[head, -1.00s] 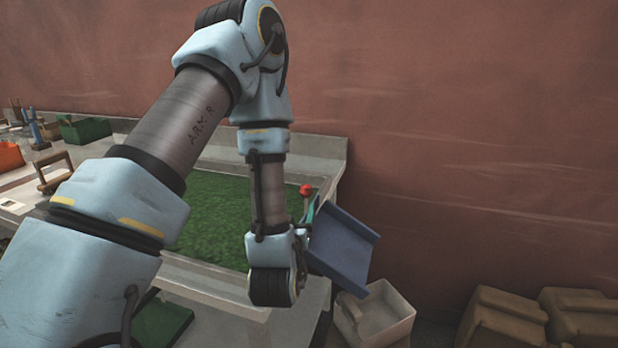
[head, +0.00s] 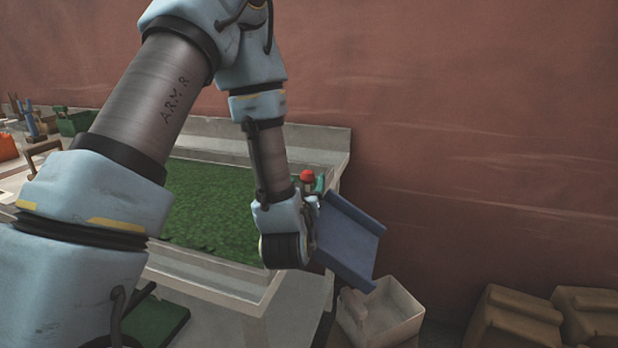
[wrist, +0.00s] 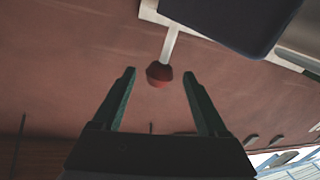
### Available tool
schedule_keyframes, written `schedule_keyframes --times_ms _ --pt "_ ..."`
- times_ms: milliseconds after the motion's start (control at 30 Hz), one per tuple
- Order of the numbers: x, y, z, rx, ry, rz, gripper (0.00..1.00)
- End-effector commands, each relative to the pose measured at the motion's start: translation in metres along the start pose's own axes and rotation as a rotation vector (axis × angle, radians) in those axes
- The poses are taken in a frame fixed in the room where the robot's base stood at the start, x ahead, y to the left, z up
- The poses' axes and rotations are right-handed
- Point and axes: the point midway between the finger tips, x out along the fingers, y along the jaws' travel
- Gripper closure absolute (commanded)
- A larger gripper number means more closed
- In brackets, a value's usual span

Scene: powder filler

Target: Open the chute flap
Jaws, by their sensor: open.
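The blue chute (head: 348,240) slopes down to the right off the end of the basin. A red knob (head: 306,175) shows at its upper left, beside my wrist. In the wrist view the red knob (wrist: 159,76) sits on the end of a pale rod, below a dark blue-grey panel (wrist: 235,18). My gripper (wrist: 160,72) is open, its two dark green fingers on either side of the knob in the picture; I cannot tell whether the knob is fully between them. In the head view my wrist hides most of the gripper and the rod's base. I cannot make out the flap itself.
A white bin (head: 395,322) stands below the chute's lower end. Brown sacks (head: 515,320) lie to its right. The basin with green granules (head: 215,210) lies left of my wrist. The reddish wall (head: 480,140) rises close behind the chute.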

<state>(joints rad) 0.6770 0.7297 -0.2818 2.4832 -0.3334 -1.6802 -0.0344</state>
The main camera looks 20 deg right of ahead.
Motion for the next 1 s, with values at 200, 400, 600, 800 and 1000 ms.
schedule_keyframes --times_ms 200,400,600,800,1000 --pt "0.037 0.001 -0.005 0.0 0.001 -0.001 0.24" --pt "0.056 0.0 -0.003 0.0 0.0 0.0 0.24" --pt "0.06 0.0 -0.002 0.0 0.001 0.001 0.24" --pt "0.06 0.0 -0.002 0.0 0.001 0.001 0.29" --pt "0.06 0.0 -0.002 0.0 0.001 0.001 0.51"
